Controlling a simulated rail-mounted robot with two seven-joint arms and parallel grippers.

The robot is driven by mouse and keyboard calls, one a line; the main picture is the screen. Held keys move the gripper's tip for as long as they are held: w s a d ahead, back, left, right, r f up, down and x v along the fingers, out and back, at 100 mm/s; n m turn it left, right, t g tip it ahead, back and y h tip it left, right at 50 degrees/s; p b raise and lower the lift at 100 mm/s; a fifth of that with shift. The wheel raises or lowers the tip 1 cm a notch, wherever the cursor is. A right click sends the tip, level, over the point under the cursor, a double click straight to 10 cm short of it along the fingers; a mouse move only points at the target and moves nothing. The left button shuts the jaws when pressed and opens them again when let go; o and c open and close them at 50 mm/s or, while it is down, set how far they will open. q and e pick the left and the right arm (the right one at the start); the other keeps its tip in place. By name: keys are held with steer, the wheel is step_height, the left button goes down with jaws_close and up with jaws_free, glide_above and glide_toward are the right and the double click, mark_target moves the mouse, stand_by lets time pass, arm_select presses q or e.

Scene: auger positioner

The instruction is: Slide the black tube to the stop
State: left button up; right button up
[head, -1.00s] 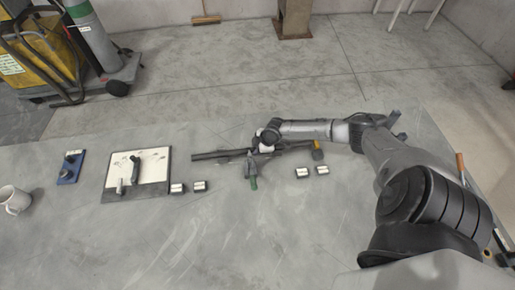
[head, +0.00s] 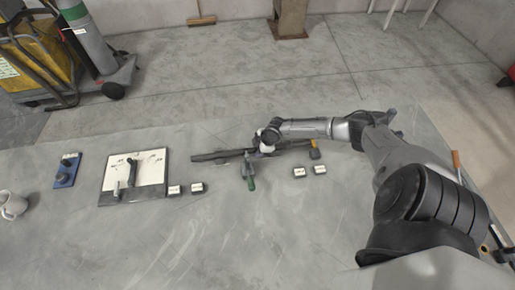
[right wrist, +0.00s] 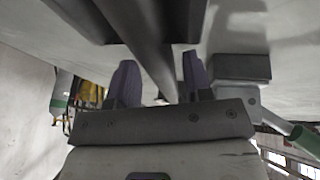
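The black tube (head: 222,155) lies across the table in the head view, in line with a dark rail or rod (head: 298,145) to its right. A green-handled clamp or lever (head: 250,178) stands at its middle. A small yellow and dark block (head: 315,150) is at the right end; I cannot tell if it is the stop. My right gripper (head: 264,147) is over the tube near the clamp. In the right wrist view my right gripper (right wrist: 158,80) has its purple fingers on either side of the tube (right wrist: 148,40), with a gap showing. My left gripper is out of view.
White-topped blocks (head: 299,172) sit in front of the tube, with more at left (head: 196,187). A white board with a handle (head: 152,165), a blue fixture (head: 67,170) and a mug (head: 13,205) are further left. The front middle of the table is clear.

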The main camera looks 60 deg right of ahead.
steer(key=shift+o, duration=1)
steer(key=shift+s+r, duration=0.1)
steer(key=p+v, duration=0.2)
steer(key=v, duration=1.1)
steer(key=shift+r, duration=0.25)
